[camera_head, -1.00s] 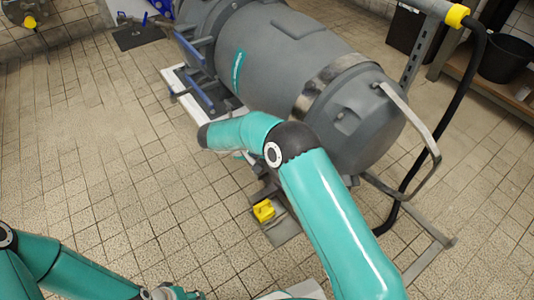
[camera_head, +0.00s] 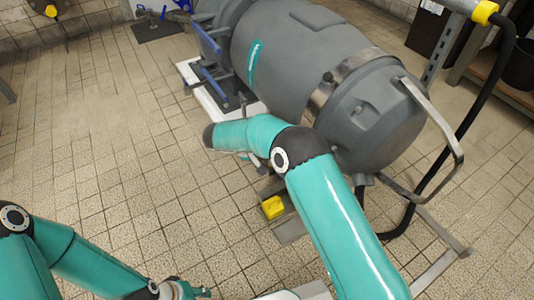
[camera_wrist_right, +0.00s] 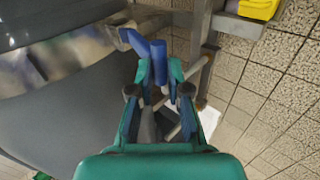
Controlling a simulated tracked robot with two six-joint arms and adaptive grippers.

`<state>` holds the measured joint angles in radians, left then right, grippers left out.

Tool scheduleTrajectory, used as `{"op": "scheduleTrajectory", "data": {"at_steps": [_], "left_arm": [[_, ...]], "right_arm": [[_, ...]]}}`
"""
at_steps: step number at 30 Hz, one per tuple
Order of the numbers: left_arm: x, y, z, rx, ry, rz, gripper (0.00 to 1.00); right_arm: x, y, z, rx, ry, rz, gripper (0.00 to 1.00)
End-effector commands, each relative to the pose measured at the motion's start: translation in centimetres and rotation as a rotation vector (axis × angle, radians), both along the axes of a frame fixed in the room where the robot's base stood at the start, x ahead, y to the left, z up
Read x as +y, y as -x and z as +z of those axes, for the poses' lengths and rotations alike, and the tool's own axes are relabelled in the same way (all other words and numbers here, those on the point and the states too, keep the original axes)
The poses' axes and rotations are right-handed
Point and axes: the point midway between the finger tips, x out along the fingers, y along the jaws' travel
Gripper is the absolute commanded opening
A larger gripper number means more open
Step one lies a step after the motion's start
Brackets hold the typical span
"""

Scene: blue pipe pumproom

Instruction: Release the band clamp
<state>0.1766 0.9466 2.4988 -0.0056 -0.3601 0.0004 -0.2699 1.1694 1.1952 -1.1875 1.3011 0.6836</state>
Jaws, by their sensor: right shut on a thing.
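The band clamp is a shiny metal band (camera_head: 322,93) around the grey vessel (camera_head: 300,50), near its domed right end. In the right wrist view the band (camera_wrist_right: 75,55) runs in at upper left, with a blue lever (camera_wrist_right: 142,44) at its end. My right gripper (camera_wrist_right: 160,75) is shut on the blue lever, whose lower part lies between the green fingers. In the head view my right arm hides that gripper and the lever. My left gripper (camera_head: 182,291) is at the bottom edge, partly cut off and away from the clamp; its jaws are unclear.
A yellow block (camera_head: 272,207) sits on the metal frame below the vessel. A bent grey handle (camera_head: 445,130) and a black hose (camera_head: 490,85) stand at the right. Blue-handled fittings (camera_head: 212,85) are at the vessel's left. The tiled floor at left is clear.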

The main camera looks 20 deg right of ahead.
Motion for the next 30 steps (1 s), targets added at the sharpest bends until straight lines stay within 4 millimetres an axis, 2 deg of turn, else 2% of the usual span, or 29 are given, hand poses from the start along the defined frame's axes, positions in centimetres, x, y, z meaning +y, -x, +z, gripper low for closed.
{"op": "scheduleTrajectory", "data": {"at_steps": [1, 6, 7, 9, 23, 30], "left_arm": [[0.0, 0.0, -0.2, 0.000, 0.000, 0.000, 0.40], [0.0, 0.0, -0.3, 0.000, 0.000, 0.000, 0.40], [0.0, 0.0, -0.3, 0.000, 0.000, 0.000, 0.40], [0.0, 0.0, -0.3, 0.000, 0.000, 0.000, 0.40], [0.0, 0.0, -0.1, 0.000, 0.000, 0.000, 0.40], [0.0, 0.0, -0.1, 0.000, 0.000, 0.000, 0.40]], "right_arm": [[0.8, 0.7, -2.0, 0.026, -0.025, 0.008, 0.00], [0.8, 0.7, -2.0, 0.026, -0.025, 0.008, 0.00], [0.9, 0.7, -2.0, 0.027, -0.026, 0.008, 0.20], [0.8, 0.7, -2.0, 0.026, -0.027, 0.007, 0.27], [0.9, 0.8, -1.7, 0.028, -0.026, 0.005, 0.27], [3.5, 1.2, 1.2, 0.019, -0.024, 0.012, 0.27]]}}
